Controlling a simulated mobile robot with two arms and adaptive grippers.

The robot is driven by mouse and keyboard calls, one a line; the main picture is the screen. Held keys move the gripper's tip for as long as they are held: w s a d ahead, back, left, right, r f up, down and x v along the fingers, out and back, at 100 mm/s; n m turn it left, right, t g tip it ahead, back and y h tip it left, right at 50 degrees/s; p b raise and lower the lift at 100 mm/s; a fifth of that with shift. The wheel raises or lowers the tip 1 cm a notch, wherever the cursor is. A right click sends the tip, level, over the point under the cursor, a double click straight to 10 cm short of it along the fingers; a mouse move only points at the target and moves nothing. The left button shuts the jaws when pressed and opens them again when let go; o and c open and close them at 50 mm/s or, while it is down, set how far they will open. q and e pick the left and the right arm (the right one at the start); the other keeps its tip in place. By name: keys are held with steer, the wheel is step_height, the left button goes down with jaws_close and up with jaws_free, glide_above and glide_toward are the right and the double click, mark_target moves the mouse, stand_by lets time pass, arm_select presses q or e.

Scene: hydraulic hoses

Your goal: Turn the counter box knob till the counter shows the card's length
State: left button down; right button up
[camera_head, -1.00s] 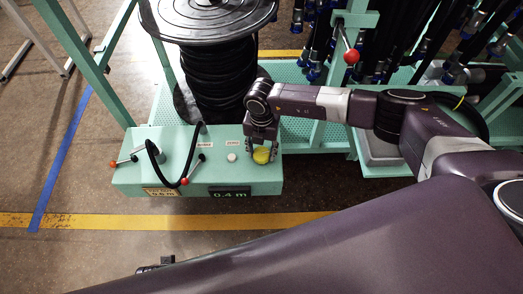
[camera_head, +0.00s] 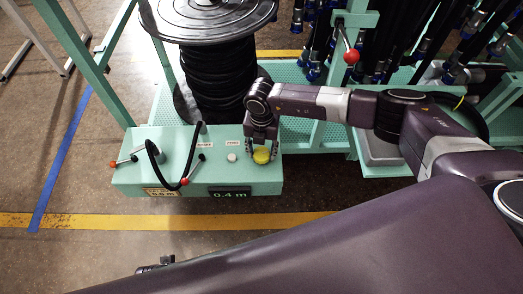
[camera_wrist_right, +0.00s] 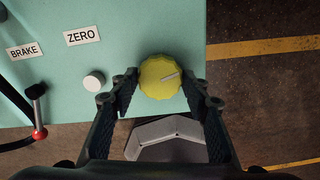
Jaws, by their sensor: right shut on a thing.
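The pale green counter box (camera_head: 125,181) stands at the foot of the hose reel in the head view. Its counter display (camera_head: 229,195) reads 0.4 m. The yellow card (camera_head: 160,192) on its front is too small to read surely. The yellow knob (camera_head: 261,157) is on the box's right end; in the right wrist view the knob (camera_wrist_right: 160,77) has a pale pointer line aimed up and right. My right gripper (camera_head: 262,150) is shut on the knob from above, one finger on each side.
A white ZERO button (camera_wrist_right: 94,80) is just left of the knob. A black cable or hose (camera_head: 160,165) and red-tipped levers (camera_head: 185,182) are on the box's left half. The hose reel (camera_head: 208,70) stands behind. The floor in front is clear.

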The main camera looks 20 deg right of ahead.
mark_target(262, 153)
steer(key=shift+w+d+r+n, duration=0.1)
steer(key=shift+w+r+n, duration=0.1)
steer(key=shift+n, duration=0.1)
stand_by(0.6)
steer(key=o, duration=1.1)
steer(key=shift+s+f, duration=0.1)
steer(key=shift+f, duration=0.05)
steer(key=shift+o, duration=0.2)
step_height(262, 153, up, 12)
